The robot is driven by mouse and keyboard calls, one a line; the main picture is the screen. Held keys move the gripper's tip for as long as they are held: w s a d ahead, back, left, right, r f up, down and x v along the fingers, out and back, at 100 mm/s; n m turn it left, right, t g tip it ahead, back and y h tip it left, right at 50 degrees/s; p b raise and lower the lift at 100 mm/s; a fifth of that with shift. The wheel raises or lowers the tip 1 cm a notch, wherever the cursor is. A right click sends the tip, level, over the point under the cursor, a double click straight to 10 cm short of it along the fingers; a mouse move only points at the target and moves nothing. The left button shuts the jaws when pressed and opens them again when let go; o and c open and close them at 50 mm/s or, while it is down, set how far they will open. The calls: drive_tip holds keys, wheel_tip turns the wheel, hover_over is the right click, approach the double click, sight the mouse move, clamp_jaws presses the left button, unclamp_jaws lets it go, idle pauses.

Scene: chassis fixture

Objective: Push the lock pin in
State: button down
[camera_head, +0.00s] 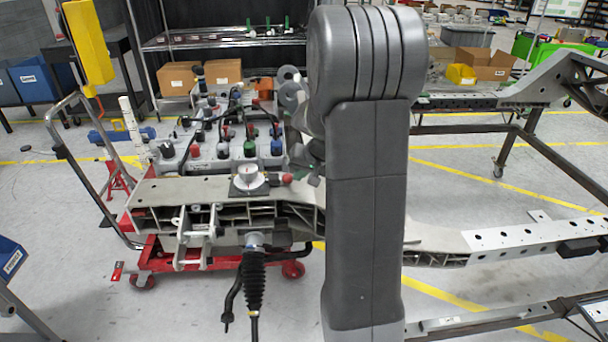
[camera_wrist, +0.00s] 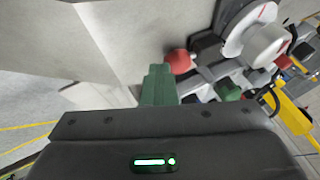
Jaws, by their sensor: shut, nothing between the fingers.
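The lock pin shows as a red ball knob (camera_head: 287,178) beside the round white dial-like fixture (camera_head: 248,178) on top of the grey chassis beam. In the wrist view the red knob (camera_wrist: 180,62) sits just to the right of my fingertips, with a dark block beside it. My gripper (camera_head: 313,174) is just right of the knob in the head view, partly hidden behind my arm. In the wrist view my green gripper fingers (camera_wrist: 158,72) are together and empty. I cannot tell whether they touch the knob. The pin's shaft is hidden.
The chassis beam (camera_head: 160,192) rests over a red wheeled cart (camera_head: 200,262). Behind it stands a grey box with several coloured knobs (camera_head: 222,150). A black ribbed boot (camera_head: 254,280) hangs in front. Another chassis rail (camera_head: 500,240) extends right. Open floor lies in front.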

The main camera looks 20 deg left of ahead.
drive_tip(key=shift+s+a, duration=0.2)
drive_tip(key=shift+a, duration=0.2)
drive_tip(key=v, duration=1.3)
drive_tip(key=shift+d+r, duration=0.3)
drive_tip(key=shift+a+f, duration=0.1)
drive_tip(key=x, duration=1.3)
drive_tip(key=shift+a+f, duration=0.1)
